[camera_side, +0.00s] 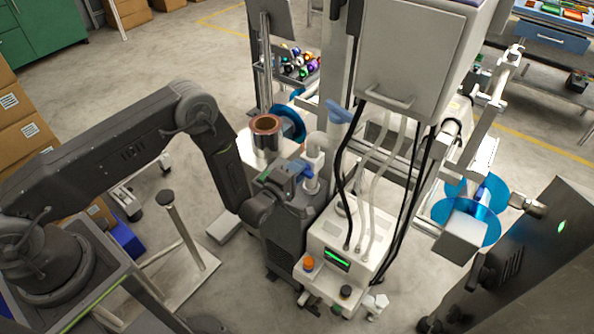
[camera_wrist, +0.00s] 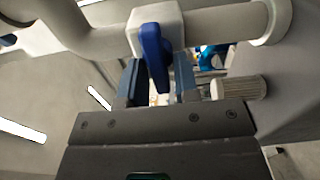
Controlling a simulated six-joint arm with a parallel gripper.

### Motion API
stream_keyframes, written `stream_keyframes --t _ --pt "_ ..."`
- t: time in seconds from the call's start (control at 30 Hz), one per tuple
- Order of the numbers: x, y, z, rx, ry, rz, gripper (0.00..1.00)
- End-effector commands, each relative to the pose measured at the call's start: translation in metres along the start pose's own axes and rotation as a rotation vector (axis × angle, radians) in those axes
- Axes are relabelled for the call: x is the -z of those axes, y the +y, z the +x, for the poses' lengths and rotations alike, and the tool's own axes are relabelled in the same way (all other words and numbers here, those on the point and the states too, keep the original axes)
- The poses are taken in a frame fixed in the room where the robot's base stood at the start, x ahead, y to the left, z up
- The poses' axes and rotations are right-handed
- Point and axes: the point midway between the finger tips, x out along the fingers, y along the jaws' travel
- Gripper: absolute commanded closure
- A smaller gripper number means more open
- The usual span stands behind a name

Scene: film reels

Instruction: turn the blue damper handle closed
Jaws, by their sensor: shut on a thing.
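The blue damper handle (camera_wrist: 154,52) hangs from a pale valve body (camera_wrist: 166,13) on a grey pipe in the wrist view. It points down and slightly to the right, between my two fingers. My gripper (camera_wrist: 157,82) is shut on the handle; a narrow strip of background shows beside the handle's lower end. In the side view my gripper (camera_side: 299,170) reaches the pale pipe from the left, and part of the blue handle (camera_side: 310,182) shows beside it. The rest of the handle is hidden there by the gripper.
A pale upright pipe (camera_side: 316,145) stands close to my gripper, with another blue handle-like part (camera_side: 338,112) above. A copper-topped cylinder (camera_side: 266,128) is behind. A white control box (camera_side: 345,245) with hoses and a large grey cabinet (camera_side: 415,50) stand to the right.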

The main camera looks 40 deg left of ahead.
Motion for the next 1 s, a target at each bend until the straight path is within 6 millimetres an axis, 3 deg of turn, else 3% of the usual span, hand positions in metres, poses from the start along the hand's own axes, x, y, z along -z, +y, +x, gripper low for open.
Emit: stream_keyframes --t 0.37,0.4,0.5,0.8,1.0 --pt "0.0 -0.001 -0.001 0.002 -0.001 -0.006 0.95" --pt "0.0 -0.001 -0.001 0.002 -0.001 -0.006 0.68" --pt "0.0 -0.001 -0.001 0.002 -0.001 -0.006 0.59" --pt "0.0 -0.001 -0.004 0.002 -0.001 -0.005 0.58" --pt "-0.001 -0.001 -0.031 0.005 -0.002 -0.003 0.58"
